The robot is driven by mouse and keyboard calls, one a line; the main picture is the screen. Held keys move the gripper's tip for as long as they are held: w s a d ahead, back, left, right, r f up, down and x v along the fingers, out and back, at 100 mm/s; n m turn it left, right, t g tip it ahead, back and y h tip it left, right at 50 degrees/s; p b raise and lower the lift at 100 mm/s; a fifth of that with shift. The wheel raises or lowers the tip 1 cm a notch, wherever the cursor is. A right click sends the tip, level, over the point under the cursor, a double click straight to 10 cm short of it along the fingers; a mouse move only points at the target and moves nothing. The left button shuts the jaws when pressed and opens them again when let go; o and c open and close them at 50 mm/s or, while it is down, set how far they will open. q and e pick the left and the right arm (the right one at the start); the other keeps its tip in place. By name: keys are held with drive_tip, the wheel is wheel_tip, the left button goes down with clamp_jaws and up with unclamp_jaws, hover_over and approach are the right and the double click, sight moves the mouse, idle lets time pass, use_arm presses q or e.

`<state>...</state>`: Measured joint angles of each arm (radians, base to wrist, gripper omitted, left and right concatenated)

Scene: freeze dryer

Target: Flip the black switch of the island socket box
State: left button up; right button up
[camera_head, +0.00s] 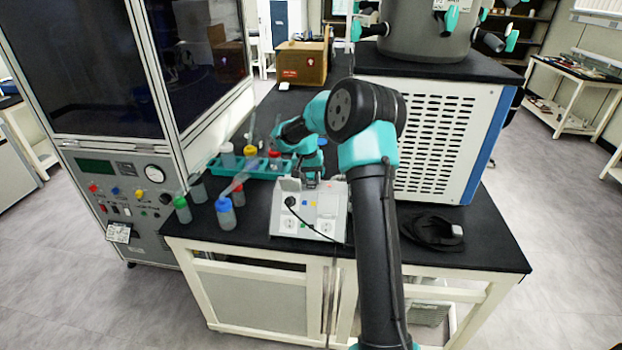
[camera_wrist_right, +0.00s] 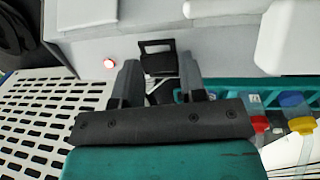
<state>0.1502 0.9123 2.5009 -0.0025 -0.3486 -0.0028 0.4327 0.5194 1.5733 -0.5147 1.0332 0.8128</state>
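The island socket box (camera_head: 309,226) is light grey with white sockets on its front and sits near the front edge of the black bench. A black plug with a cable is in its left part. In the right wrist view the box's grey top (camera_wrist_right: 215,45) fills the upper part. The black switch (camera_wrist_right: 157,60) stands on it, with a small red light to its left. My right gripper (camera_wrist_right: 158,72) is open, its two fingers on either side of the switch. I cannot tell whether they touch it. In the head view the right gripper (camera_head: 311,180) is over the box's top. My left gripper is not in view.
A teal rack (camera_head: 222,172) with coloured-cap bottles stands left of the box, with loose bottles (camera_head: 226,215) nearer the edge. A white vented unit (camera_head: 433,140) stands right behind my arm. A black coiled item (camera_head: 432,232) lies at the right. A cardboard box (camera_head: 302,64) is farther back.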

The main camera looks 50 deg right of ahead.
drive_tip(key=o, duration=0.5)
drive_tip(key=shift+c, duration=0.2)
drive_tip(key=shift+r, duration=0.1)
wheel_tip(320, 180, up, 17)
drive_tip(key=w+a, duration=0.1)
drive_tip(key=w, duration=0.1)
drive_tip(key=shift+a, duration=0.2)
idle(0.3)
